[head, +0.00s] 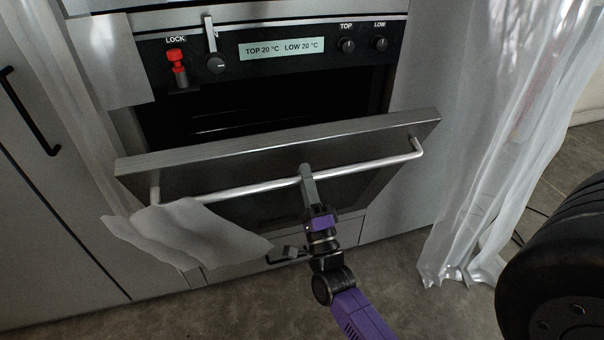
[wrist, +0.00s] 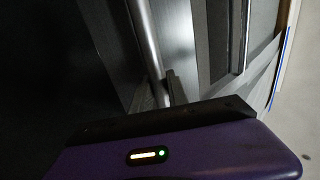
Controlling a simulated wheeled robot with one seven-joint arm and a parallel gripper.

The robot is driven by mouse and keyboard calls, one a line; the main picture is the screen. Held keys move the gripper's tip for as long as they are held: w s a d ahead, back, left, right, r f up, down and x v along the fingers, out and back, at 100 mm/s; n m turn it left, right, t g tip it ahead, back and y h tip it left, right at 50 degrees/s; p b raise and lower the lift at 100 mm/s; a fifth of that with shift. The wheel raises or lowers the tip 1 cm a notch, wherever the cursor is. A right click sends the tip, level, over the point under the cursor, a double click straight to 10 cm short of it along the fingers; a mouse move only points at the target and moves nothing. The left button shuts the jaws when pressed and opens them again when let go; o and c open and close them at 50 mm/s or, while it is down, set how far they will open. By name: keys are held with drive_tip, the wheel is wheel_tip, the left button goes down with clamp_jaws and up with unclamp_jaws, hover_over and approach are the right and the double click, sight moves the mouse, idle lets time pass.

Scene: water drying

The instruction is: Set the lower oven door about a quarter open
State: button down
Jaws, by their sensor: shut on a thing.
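The lower oven door (head: 240,152) is tilted out from its top edge, partly open, with the dark oven cavity showing above it. Its silver bar handle (head: 240,188) runs across the front. My gripper (head: 306,175) is shut on the handle, right of its middle. In the wrist view the handle (wrist: 146,38) runs down to the fingers (wrist: 170,90). A pale cloth (head: 185,232) hangs at the handle's left end. The red lock (head: 177,62) and the display reading TOP 20 °C, LOW 20 °C (head: 281,48) are on the panel above.
A sheer white curtain (head: 490,150) hangs to the right of the oven. A large black round object (head: 560,270) fills the lower right. A cabinet with a black handle (head: 30,112) stands at the left. Bare floor (head: 230,305) lies in front of the oven.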

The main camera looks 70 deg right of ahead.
drive_tip(key=shift+f, duration=0.25)
drive_tip(key=c, duration=1.3)
unclamp_jaws()
drive_tip(key=shift+c, duration=0.2)
drive_tip(key=shift+o, duration=0.2)
drive_tip(key=shift+r, duration=0.1)
drive_tip(key=b+v, duration=0.1)
drive_tip(key=v, duration=0.6)
drive_tip(key=shift+s+a, duration=0.2)
drive_tip(key=shift+a, duration=0.1)
